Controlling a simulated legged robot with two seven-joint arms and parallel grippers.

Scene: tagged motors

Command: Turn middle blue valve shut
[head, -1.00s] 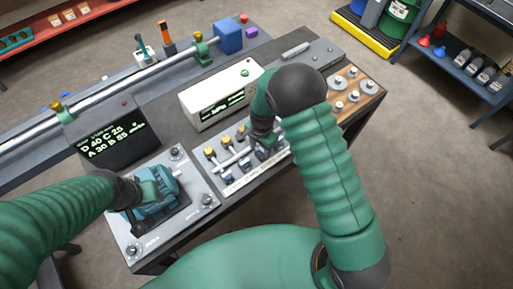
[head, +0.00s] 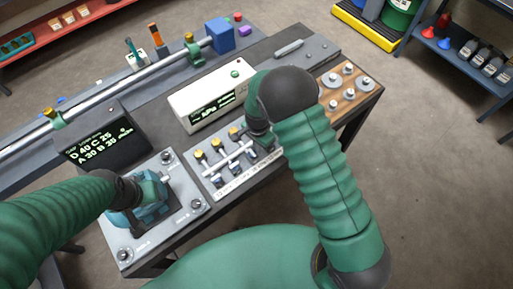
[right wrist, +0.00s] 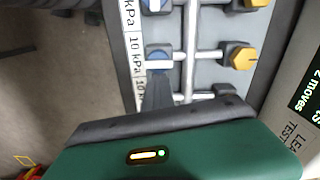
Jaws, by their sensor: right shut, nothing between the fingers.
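The valve panel (head: 200,184) has a row of blue valves along its front and yellow knobs (head: 217,143) behind, joined by light pipes. One blue valve (head: 233,169) shows left of my right gripper (head: 262,143), which is over the panel's right part, its tips hidden by the hand. In the right wrist view, the right gripper's dark finger (right wrist: 158,92) points at a blue valve (right wrist: 158,56) with a "10 kPa" label; contact is unclear. Another blue valve (right wrist: 155,5) is above it. The right gripper is shut and empty. My left gripper (head: 130,190) is at a blue motor (head: 150,204); its jaws are unclear.
A white leak tester (head: 208,107) with a lit screen stands behind the panel. A black display box (head: 105,135) is at left. A wooden board with metal discs (head: 348,85) lies to the right. A long rail (head: 120,90) runs behind.

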